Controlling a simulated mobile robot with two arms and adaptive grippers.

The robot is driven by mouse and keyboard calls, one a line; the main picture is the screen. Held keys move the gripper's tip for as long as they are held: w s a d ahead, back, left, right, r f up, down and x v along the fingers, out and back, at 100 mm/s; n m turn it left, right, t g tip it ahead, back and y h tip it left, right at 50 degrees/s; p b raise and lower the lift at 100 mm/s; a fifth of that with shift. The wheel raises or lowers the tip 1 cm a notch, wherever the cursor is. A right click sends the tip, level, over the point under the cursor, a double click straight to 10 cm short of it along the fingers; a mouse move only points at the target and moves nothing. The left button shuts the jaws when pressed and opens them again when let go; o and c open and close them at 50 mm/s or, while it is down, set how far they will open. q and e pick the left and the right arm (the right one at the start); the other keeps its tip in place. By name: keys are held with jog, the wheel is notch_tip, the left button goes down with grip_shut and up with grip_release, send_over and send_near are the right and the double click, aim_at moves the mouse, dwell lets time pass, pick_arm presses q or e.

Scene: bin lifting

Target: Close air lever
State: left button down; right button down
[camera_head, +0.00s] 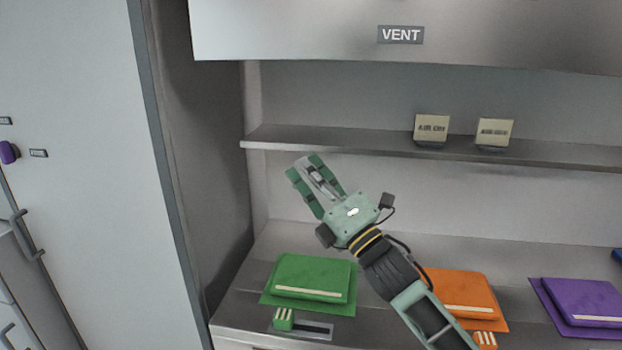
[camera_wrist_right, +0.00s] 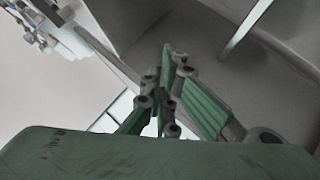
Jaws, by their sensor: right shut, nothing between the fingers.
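My right gripper (camera_head: 303,167) is in the air above the counter, in front of the cabinet's back wall and left of the two small signs. It points up and to the left. It is shut and empty; in the right wrist view its green fingers (camera_wrist_right: 169,70) show close together with nothing held. A small sign (camera_head: 431,128) on the shelf seems to read AIR OFF. A green slider-like handle (camera_head: 283,320) sits at the left of a slot, and an orange one (camera_head: 485,340) is partly cut off. I cannot tell which part is the air lever. My left gripper is not in view.
A shelf (camera_head: 350,140) runs across behind my gripper, with a second sign (camera_head: 495,131) on it. A hood labelled VENT (camera_head: 401,35) hangs above. Green (camera_head: 311,275), orange (camera_head: 462,288) and purple (camera_head: 583,300) pads lie on the counter. A side wall (camera_head: 200,130) stands left.

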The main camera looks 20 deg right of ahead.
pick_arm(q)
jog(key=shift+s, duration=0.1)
pick_arm(e)
jog(key=shift+f+m+h, duration=0.3)
jog(key=shift+f+m, duration=0.1)
jog(key=shift+f, duration=0.2)
jog(key=shift+r, duration=0.1)
